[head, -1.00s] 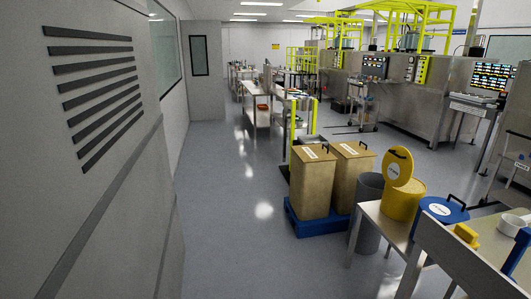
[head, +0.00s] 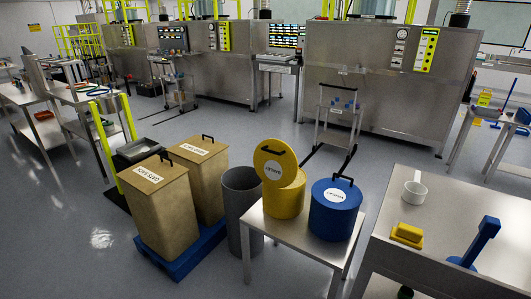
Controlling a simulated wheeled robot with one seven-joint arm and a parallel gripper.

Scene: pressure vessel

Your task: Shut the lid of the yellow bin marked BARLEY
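The yellow bin (head: 285,204) stands on a small metal table in the head view, right of centre. Its round yellow lid (head: 275,163) is open and tilted up, with a dark handle and a white label. The label is too small to read for certain. My gripper is not in view.
A blue bin (head: 335,211) with its lid on stands right beside the yellow bin on the small table (head: 295,236). A grey bin (head: 241,188) and two tan bins on a blue pallet (head: 181,262) stand left. A steel table (head: 448,215) holds a white cup and tools at right.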

